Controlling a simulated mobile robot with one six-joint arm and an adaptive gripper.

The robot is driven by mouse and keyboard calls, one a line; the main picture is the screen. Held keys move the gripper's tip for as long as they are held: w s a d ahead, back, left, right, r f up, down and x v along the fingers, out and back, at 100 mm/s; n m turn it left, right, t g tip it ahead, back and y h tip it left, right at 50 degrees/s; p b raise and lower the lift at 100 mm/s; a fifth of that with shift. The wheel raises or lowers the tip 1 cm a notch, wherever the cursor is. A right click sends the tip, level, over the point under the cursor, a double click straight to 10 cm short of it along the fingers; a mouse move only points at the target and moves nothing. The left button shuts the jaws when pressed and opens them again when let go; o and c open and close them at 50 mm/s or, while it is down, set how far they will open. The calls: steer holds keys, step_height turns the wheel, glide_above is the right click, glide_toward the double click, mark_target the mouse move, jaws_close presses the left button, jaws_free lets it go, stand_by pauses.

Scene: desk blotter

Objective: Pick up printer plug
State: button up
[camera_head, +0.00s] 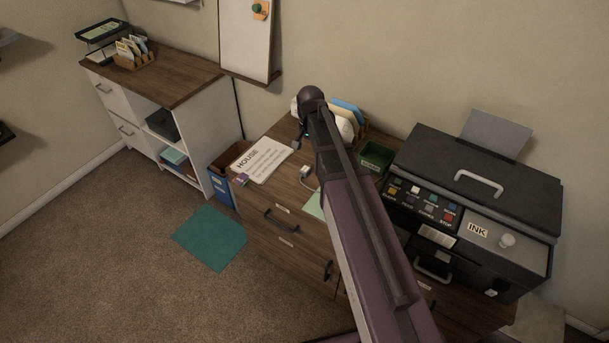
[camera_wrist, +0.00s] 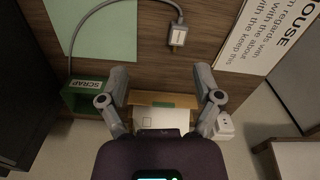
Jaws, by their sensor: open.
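The printer plug (camera_wrist: 178,36) is a light grey plug with metal prongs at the end of a grey cable. It lies on the wooden desk top (camera_wrist: 215,40), between a green sheet and a white printed sheet. In the head view a small grey piece that looks like the plug (camera_head: 305,173) lies left of my arm. My gripper (camera_wrist: 161,76) is open and empty in the wrist view, its two fingers apart. The plug is above the finger gap in that picture, clear of both fingers. In the head view my arm hides most of the gripper.
The black printer (camera_head: 475,190) stands right of my arm. A green SCRAP box (camera_wrist: 86,97) and an organizer with envelopes (camera_wrist: 163,116) stand by the wall. A white HOUSE sheet (camera_head: 262,160) lies at the desk's left.

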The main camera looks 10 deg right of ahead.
steer(key=w+m, duration=0.1)
steer(key=w, duration=0.1)
steer(key=w+f+m, duration=0.1)
steer(key=w, duration=0.1)
steer(key=shift+w+b, duration=0.35)
steer(key=shift+w, duration=0.05)
steer(key=shift+f, duration=0.2)
steer(key=b, duration=0.9)
glide_above(305, 169)
steer(key=f, duration=0.8)
steer(key=shift+d+f, duration=0.15)
steer(key=shift+d, duration=0.1)
steer(key=shift+f, duration=0.1)
steer(key=shift+w+a+f+b, duration=0.1)
steer(key=shift+f+b, duration=1.1)
steer(key=shift+f, duration=0.05)
steer(key=shift+a+f+b, duration=0.1)
steer(key=shift+f+b, duration=1.1)
steer(key=shift+f, duration=0.05)
jaws_close()
